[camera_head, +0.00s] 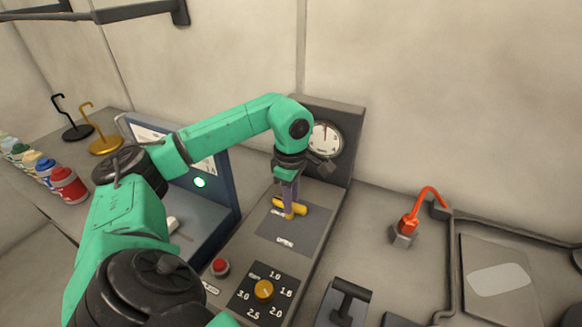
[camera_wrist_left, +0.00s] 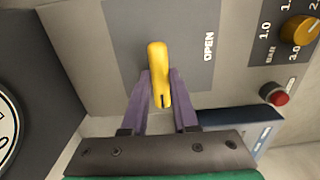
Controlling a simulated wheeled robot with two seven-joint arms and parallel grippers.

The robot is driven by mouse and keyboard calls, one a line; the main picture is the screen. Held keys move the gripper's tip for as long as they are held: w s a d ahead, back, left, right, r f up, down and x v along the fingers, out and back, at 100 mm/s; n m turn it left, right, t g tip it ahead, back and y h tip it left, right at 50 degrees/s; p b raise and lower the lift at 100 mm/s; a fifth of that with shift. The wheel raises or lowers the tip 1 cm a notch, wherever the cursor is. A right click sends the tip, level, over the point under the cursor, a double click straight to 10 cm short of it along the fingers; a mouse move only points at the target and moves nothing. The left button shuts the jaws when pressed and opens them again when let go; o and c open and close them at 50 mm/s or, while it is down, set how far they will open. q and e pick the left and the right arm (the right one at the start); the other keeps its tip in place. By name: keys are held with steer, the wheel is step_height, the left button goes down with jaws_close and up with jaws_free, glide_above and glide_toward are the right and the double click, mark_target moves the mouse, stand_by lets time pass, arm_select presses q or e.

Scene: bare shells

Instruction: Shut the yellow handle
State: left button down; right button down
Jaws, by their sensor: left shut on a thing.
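The yellow handle (camera_head: 291,207) sits on a dark grey plate (camera_head: 270,233) on the sloping panel, below the round gauge. It also shows in the left wrist view (camera_wrist_left: 158,72), with the word OPEN printed on the plate to its right. My left gripper (camera_head: 288,212) reaches down onto the handle from above. In the left wrist view its purple fingers (camera_wrist_left: 158,92) stand on either side of the handle's near end and are shut on it. My right gripper is in neither view.
A yellow dial (camera_head: 264,289) and a red button (camera_head: 220,267) are on the panel nearer me. The gauge (camera_head: 325,139) stands behind the handle. A red hooked pipe (camera_head: 410,218) is to the right. Several bottles (camera_head: 68,184) and two hook stands (camera_head: 104,143) are at left.

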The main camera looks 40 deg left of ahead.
arm_select(q)
steer(key=shift+w+r, duration=0.1)
steer(key=c, duration=0.7)
jaws_free()
step_height(320, 180, up, 6)
steer(key=shift+f, duration=0.2)
step_height(320, 180, up, 9)
steer(key=p, duration=0.4)
steer(key=shift+p, duration=0.4)
steer(key=shift+f, duration=0.1)
